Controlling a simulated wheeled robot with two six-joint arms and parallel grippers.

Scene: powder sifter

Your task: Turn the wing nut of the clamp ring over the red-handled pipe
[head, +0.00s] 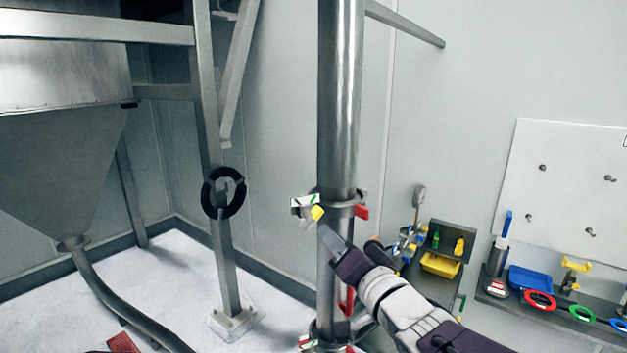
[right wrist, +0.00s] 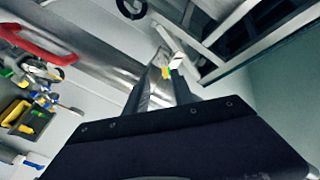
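The steel pipe (head: 340,100) stands upright in the middle of the head view, with a red handle (head: 347,301) low on it. The clamp ring (head: 343,197) goes around the pipe above that handle. Its yellow wing nut (head: 317,213) is at the ring's left front, beside a white-and-green piece (head: 304,202). My right gripper (head: 325,231) is just below the wing nut, tips pointing up at it. In the right wrist view, the wing nut (right wrist: 166,72) shows near the fingertips, which look apart; contact is unclear. My left gripper is out of view.
A second clamp (head: 325,335) sits at the pipe's foot. A black ring (head: 223,192) is on the frame post to the left, near a hopper (head: 60,170) and its hose (head: 125,310). A tool shelf with a yellow bin (head: 440,265) stands to the right, behind my right arm.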

